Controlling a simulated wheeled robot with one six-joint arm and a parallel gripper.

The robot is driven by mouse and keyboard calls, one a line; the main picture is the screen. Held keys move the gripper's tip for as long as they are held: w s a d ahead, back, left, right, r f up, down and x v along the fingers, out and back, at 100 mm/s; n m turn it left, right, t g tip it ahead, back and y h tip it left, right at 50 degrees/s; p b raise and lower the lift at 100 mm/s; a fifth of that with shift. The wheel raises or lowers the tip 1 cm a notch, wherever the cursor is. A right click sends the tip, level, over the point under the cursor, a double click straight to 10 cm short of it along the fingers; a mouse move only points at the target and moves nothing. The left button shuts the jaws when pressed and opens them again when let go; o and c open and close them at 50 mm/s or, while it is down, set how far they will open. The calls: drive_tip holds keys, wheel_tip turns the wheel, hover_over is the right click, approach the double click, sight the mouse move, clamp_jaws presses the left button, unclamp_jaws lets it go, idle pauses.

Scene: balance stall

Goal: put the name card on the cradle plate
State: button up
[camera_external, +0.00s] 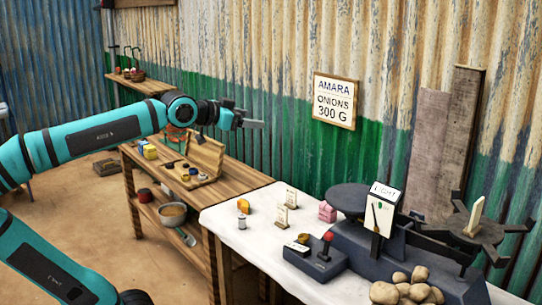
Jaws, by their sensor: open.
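Two small pale cards stand upright on the white tabletop, a rear name card (291,197) and a front name card (282,217); their writing is too small to read. The dark cradle plate (490,240) with upturned prongs is on the right side of the balance. A pale upright piece (475,214) stands on it; I cannot tell what it is. My gripper (254,122) is open and seems empty. It is in the air at upper left, in front of the wall and well away from the cards and the cradle plate.
The balance (365,240) has a round dark pan (350,197) on its left. A dark block with a red knob (328,237), a small jar (243,206), a pink object (327,211) and several potatoes (400,290) are on the white table (235,245). A wooden bench (240,180) stands left.

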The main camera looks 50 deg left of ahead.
drive_tip(key=s+a+f+n+t+y, duration=0.1)
drive_tip(key=s+a+f+n+t, duration=0.1)
drive_tip(key=s+a+f, duration=0.3)
drive_tip(key=s+f, duration=0.1)
drive_tip(key=s, duration=0.3)
drive_tip(key=shift+f+n+t+y, duration=0.25)
drive_tip(key=shift+n+t+y, duration=0.15)
